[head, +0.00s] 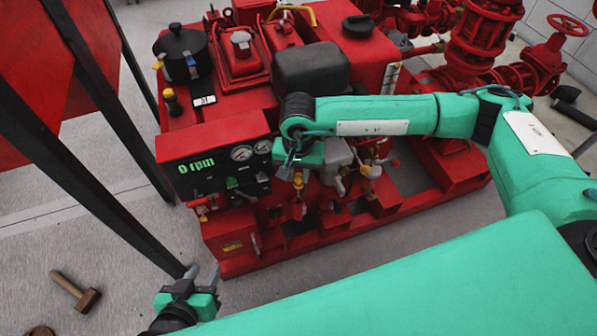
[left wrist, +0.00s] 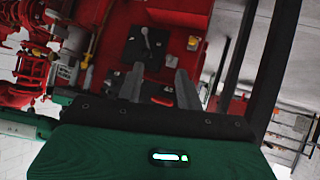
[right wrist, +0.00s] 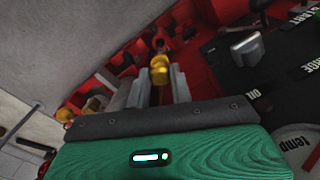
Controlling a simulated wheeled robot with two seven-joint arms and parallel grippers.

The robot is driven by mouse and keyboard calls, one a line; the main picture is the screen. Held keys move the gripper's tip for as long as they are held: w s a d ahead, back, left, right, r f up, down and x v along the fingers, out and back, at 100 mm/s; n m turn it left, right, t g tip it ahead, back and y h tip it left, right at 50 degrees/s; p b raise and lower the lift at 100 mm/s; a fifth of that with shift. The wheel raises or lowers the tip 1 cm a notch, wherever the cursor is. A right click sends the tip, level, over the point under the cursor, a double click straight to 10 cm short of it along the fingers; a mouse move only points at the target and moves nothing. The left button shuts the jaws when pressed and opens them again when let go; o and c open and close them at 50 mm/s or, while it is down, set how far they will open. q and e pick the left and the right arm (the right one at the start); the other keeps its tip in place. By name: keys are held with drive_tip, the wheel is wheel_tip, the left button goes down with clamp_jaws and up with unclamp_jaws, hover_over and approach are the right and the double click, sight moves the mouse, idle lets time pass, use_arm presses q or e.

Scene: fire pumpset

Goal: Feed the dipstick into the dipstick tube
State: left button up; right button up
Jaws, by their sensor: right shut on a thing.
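My right gripper (head: 292,168) is at the front of the red pumpset, just right of the gauge panel. In the right wrist view its fingers (right wrist: 159,90) are closed on a yellow-ended piece (right wrist: 159,72), which I take as the dipstick. In the head view a yellow end (head: 298,181) shows just below that gripper. The rest of the dipstick is too thin or hidden to follow. I cannot make out for certain which fitting is the dipstick tube, or whether the dipstick touches it. My left gripper (head: 204,274) is open and empty, low at the left; its spread fingers show in the left wrist view (left wrist: 158,90).
The panel (head: 215,168) reading 0 rpm stands left of my right gripper. Valves with yellow parts (head: 370,172) crowd its right. Black posts (head: 110,160) stand at the left, close to my left gripper. A wooden mallet (head: 76,291) lies on the floor.

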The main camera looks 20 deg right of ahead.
sight(299, 184)
drive_tip(key=shift+f+b, duration=0.45)
drive_tip(key=shift+f, duration=0.1)
drive_tip(key=shift+f+b, duration=0.55)
drive_tip(key=shift+f, duration=0.1)
drive_tip(key=shift+f+b, duration=0.3)
drive_tip(key=shift+f, duration=0.25)
drive_tip(key=shift+f+b, duration=0.2)
drive_tip(key=shift+b, duration=0.2)
drive_tip(key=shift+f, duration=0.15)
use_arm(q)
drive_tip(key=w+d+r+t+h, duration=0.2)
drive_tip(key=w+r+t, duration=0.2)
drive_tip(key=r+t, duration=0.3)
drive_tip(key=shift+r+t, duration=0.4)
drive_tip(key=shift+r, duration=0.1)
use_arm(e)
drive_tip(key=shift+f, duration=0.1)
use_arm(q)
drive_tip(key=shift+w+a+r+b, duration=0.1)
drive_tip(key=shift+r+b, duration=0.05)
drive_tip(key=shift+b, duration=0.15)
use_arm(e)
drive_tip(key=shift+f, duration=0.1)
